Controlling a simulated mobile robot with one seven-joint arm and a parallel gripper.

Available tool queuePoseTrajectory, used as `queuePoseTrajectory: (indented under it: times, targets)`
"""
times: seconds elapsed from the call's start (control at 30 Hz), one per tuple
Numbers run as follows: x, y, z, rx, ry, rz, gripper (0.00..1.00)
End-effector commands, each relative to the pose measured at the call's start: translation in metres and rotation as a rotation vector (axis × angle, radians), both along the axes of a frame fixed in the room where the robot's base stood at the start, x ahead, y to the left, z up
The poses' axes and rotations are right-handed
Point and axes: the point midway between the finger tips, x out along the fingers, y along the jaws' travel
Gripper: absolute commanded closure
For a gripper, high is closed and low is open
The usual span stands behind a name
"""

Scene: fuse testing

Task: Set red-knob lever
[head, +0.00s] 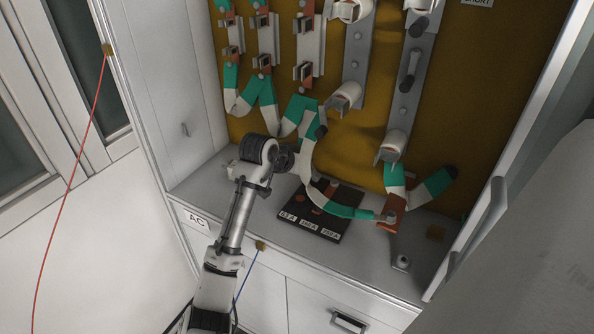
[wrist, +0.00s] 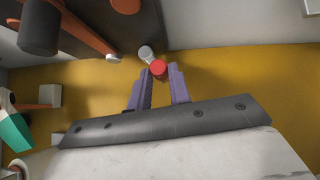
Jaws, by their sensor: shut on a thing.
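The red knob (wrist: 157,69) shows in the wrist view between the tips of my gripper's two purple fingers. A short pale grey cylinder (wrist: 146,53) lies right beside the knob, and I cannot tell whether it is part of the lever. My gripper (wrist: 161,74) is shut on the knob. In the head view my arm reaches up to the left part of the cabinet, its end by the white-and-green curved strips. The red knob is not clear in that view, and the fingertips are hard to make out there.
The open cabinet has a yellow-brown back panel (head: 352,150) with fuse holders and green-white strips. A dark fuse board (head: 316,222) lies on the grey shelf, close right of my arm. A copper-coloured block (head: 392,212) stands farther right. An open door with a handle (head: 484,228) bounds the right side.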

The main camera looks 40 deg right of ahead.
Motion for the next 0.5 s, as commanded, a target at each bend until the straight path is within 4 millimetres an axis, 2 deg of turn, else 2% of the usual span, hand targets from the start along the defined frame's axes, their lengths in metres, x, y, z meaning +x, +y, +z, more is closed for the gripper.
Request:
queuePoseTrajectory:
  times: [0.5]
  targets:
    - [-0.024,-0.01,0.005,0.167,-0.414,-0.002,1.0]
